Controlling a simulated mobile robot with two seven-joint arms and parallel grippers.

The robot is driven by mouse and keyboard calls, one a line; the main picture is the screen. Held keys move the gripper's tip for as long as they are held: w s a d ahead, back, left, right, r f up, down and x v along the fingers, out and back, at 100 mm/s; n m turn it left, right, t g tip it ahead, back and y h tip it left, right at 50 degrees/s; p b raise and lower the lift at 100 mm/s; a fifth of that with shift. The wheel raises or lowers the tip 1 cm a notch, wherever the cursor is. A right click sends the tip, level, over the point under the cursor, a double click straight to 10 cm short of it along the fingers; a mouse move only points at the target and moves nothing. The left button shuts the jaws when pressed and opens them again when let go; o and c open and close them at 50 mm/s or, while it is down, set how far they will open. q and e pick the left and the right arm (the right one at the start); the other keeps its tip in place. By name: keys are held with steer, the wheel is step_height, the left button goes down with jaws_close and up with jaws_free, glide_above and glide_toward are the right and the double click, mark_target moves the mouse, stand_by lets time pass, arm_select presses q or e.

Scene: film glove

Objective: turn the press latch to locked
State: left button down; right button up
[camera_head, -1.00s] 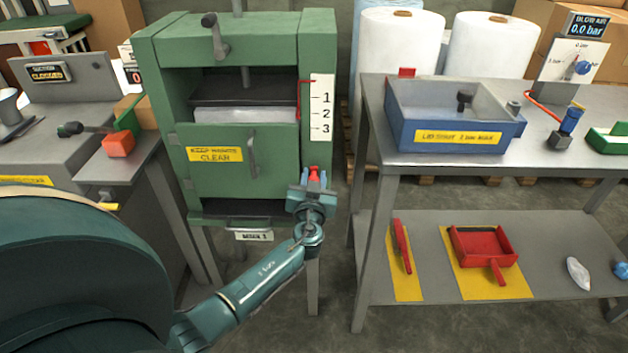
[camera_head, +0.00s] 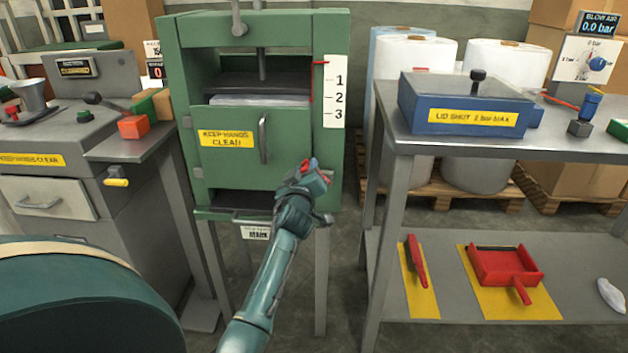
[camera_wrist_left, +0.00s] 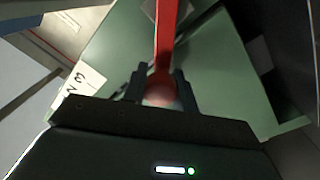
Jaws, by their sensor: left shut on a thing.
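A red latch (camera_wrist_left: 166,35) shows in the left wrist view as a straight bar with a rounded red end. My left gripper (camera_head: 309,174) is at the press's lower right front. It is shut on the latch's rounded end, between the two dark fingers (camera_wrist_left: 160,88). In the head view the gripper hides most of the latch, and its exact angle is unclear. My right gripper is not in view.
A yellow label (camera_head: 226,138) and a grey door handle (camera_head: 263,138) are on the press door. A grey bench (camera_head: 400,145) with a blue box (camera_head: 470,125) stands at right. A grey machine (camera_head: 60,130) stands at left. Floor shows between press and bench.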

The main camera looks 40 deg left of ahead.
arm_select(q)
steer(key=shift+s+a+f+n, duration=0.15)
steer(key=shift+f+n, duration=0.15)
steer(key=shift+n, duration=0.25)
steer(key=shift+s+a+f+n, duration=0.1)
steer(key=shift+f+n, duration=0.15)
steer(key=shift+n, duration=0.3)
steer(key=shift+s+a+f+n, duration=0.15)
steer(key=shift+f+n, duration=0.5)
steer(key=shift+n, duration=0.65)
steer(key=shift+s+a+f+n, duration=0.1)
steer(key=shift+a+f+n, duration=0.35)
steer(key=shift+n, duration=0.85)
steer(key=shift+s+a+f+n, duration=0.1)
steer(key=shift+f+n, duration=0.7)
steer(key=shift+n, duration=0.5)
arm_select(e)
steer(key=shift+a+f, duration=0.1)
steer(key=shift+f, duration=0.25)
arm_select(q)
steer(key=shift+d, duration=0.1)
steer(key=c, duration=1.1)
jaws_free()
steer(key=shift+y, duration=0.3)
steer(key=shift+f, duration=0.1)
